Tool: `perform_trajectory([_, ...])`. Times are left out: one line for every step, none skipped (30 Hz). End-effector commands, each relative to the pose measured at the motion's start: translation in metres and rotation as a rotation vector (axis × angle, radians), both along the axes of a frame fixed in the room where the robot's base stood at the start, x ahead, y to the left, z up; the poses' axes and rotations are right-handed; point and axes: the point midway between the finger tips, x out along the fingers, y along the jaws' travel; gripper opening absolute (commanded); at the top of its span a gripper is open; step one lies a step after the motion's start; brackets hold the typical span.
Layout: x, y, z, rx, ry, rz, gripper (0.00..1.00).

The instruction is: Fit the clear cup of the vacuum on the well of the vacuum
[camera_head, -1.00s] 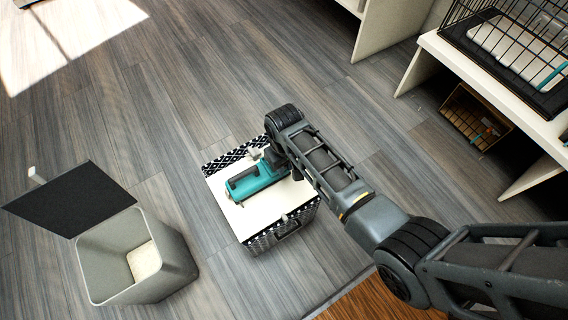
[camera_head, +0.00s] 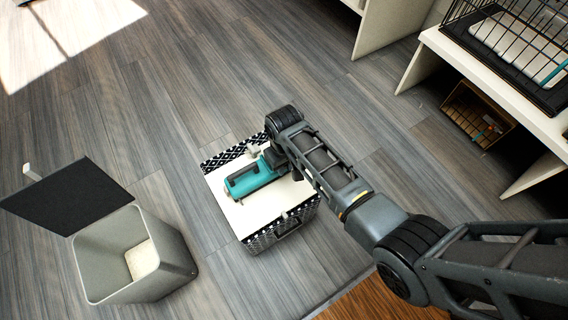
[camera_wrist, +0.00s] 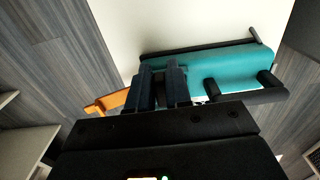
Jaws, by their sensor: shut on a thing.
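The teal vacuum (camera_head: 252,180) lies on its side on the white top of a patterned box (camera_head: 240,217). It also shows in the wrist view (camera_wrist: 222,66), right of my fingers, with dark handle parts. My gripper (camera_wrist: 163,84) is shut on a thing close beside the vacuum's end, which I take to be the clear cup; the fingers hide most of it. An orange piece (camera_wrist: 106,103) shows left of the fingers; I cannot tell what it belongs to. The well is hidden by my gripper, so I cannot tell whether cup and well touch.
A grey bin (camera_head: 170,262) with a raised dark lid (camera_head: 68,196) stands at the left on the wood floor. At the right, a white bench (camera_head: 478,82) bears a wire cage, with a basket (camera_head: 478,114) under it. Floor around the box is clear.

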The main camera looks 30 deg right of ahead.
Motion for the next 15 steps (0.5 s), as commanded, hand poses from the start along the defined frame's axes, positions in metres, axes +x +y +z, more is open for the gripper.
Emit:
perform_trajectory([0.0002,0.0,-0.0019,0.0,0.0,0.0,0.0])
perform_trajectory([0.0002,0.0,-0.0025,0.0,0.0,0.0,0.0])
perform_trajectory([0.0002,0.0,-0.0034,0.0,0.0,0.0,0.0])
perform_trajectory([0.0002,0.0,-0.004,0.0,-0.001,0.0,0.0])
perform_trajectory([0.0003,0.0,-0.0038,0.0,-0.001,0.0,0.2])
perform_trajectory([0.0003,0.0,-0.0031,0.0,-0.001,0.0,0.23])
perform_trajectory([0.0003,0.0,-0.0031,0.0,-0.001,0.0,0.26])
perform_trajectory([0.0002,0.0,-0.0031,0.0,-0.001,0.0,0.29])
perform_trajectory([0.0002,0.0,-0.0031,0.0,0.0,0.0,0.33])
perform_trajectory([0.0002,0.0,-0.0031,0.0,0.0,0.0,0.36])
perform_trajectory([0.0002,0.0,-0.0031,0.0,0.0,0.0,0.39])
perform_trajectory([0.0001,0.0,-0.0031,0.0,0.0,0.0,0.43])
perform_trajectory([0.0001,0.0,-0.0031,0.0,0.0,0.0,0.45])
perform_trajectory([0.0001,0.0,-0.0031,0.0,0.0,0.0,0.48])
perform_trajectory([0.0001,0.0,-0.0031,0.0,0.0,0.0,0.48])
